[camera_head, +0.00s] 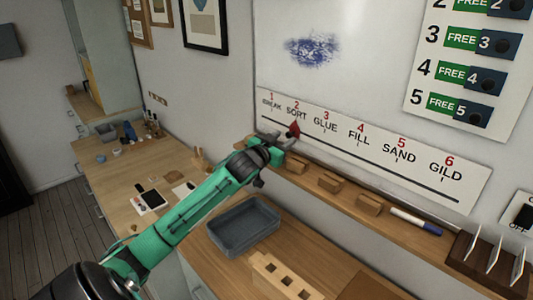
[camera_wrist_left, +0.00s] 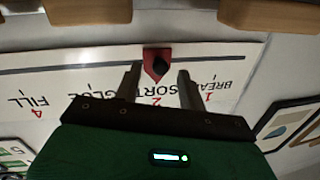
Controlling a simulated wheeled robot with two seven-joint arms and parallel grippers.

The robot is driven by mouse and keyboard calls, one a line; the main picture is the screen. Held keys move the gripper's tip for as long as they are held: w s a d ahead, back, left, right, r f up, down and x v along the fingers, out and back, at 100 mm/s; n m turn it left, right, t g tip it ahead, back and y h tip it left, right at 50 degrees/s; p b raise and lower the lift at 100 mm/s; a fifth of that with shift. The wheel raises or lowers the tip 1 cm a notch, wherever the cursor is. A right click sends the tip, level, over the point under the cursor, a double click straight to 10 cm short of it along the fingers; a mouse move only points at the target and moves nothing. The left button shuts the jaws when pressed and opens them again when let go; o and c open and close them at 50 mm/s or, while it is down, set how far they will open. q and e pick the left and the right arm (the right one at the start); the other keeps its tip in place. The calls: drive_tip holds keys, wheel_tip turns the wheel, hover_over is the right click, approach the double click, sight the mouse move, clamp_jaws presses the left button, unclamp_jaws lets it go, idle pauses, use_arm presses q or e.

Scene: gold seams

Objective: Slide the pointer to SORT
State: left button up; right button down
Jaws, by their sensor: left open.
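A white strip (camera_head: 376,151) on the wall bears numbered step names from BREAK to GILD above a dark slot. The red pointer (camera_head: 293,129) stands just below the SORT label (camera_head: 296,112). In the left wrist view, which shows the strip upside down, the red pointer (camera_wrist_left: 156,68) with its dark knob points towards the 2 of SORT. My left gripper (camera_head: 280,140) is at the strip by the pointer. In the wrist view its open fingers (camera_wrist_left: 157,84) lie on either side of the pointer, with gaps visible. Whether they touch it cannot be told. My right gripper is out of view.
A wooden ledge (camera_head: 345,196) with several wooden blocks and a marker (camera_head: 416,221) runs below the strip. A card rack (camera_head: 488,264) stands at the ledge's right end.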

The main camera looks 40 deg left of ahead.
use_arm(q)
drive_tip(key=s+d+b, duration=0.1)
drive_tip(key=s+b, duration=0.2)
drive_tip(key=s, duration=0.8)
drive_tip(key=shift+s+b, duration=0.3)
drive_tip(key=shift+f, duration=0.1)
